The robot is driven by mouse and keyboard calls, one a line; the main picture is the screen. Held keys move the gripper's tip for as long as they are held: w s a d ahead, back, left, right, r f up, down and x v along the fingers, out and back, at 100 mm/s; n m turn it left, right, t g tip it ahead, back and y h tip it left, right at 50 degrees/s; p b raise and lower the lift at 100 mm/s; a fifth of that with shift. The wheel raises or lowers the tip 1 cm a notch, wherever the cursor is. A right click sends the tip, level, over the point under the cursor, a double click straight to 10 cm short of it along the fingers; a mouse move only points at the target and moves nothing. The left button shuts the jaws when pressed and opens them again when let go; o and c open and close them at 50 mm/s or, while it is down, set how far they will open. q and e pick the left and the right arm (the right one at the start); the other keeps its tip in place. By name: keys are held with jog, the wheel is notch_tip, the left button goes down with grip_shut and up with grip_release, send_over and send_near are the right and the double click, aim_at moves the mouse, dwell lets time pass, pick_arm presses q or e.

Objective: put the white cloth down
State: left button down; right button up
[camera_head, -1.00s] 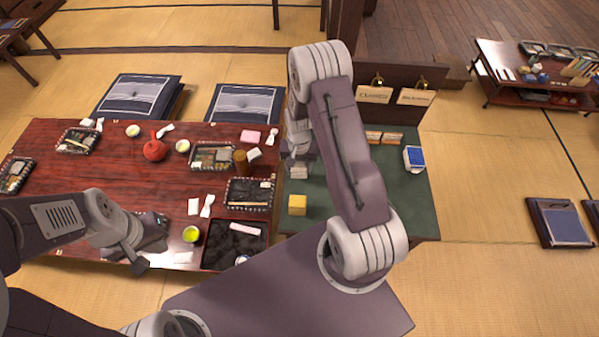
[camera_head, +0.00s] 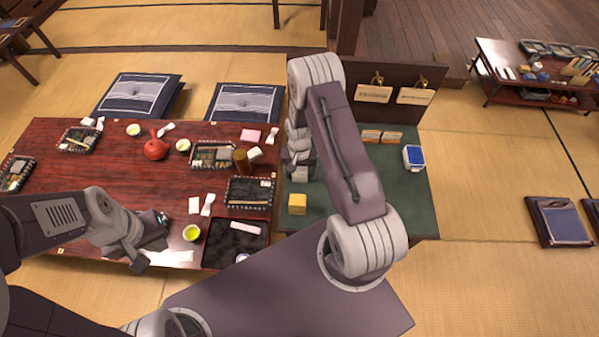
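Small white cloth-like pieces lie on the red-brown table, one (camera_head: 194,205) left of a twisted white one (camera_head: 207,204). Which piece the task means, I cannot tell. My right gripper (camera_head: 299,172) is low over the left part of the green-topped counter (camera_head: 385,190), behind the yellow block (camera_head: 297,204). Its arm partly covers it, and I cannot make out its fingers or a cloth in them.
A black tray (camera_head: 208,262) with a pink-white strip is at the table's front right. A red teapot (camera_head: 155,150), bento boxes and a brown cylinder (camera_head: 241,160) stand farther back. A blue-and-white box (camera_head: 414,158) is on the counter's right. The counter's middle right is clear.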

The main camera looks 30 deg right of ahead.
notch_tip(320, 180, up, 9)
jog(key=shift+r+b, duration=0.1)
jog(key=shift+b, duration=0.5)
jog(key=s+a+r+n+t, duration=0.1)
jog(key=s+a+r+n, duration=0.5)
jog(key=s+r, duration=0.5)
jog(key=shift+s+a+r, duration=0.35)
jog(key=shift+s+a, duration=0.4)
jog(key=shift+s, duration=0.1)
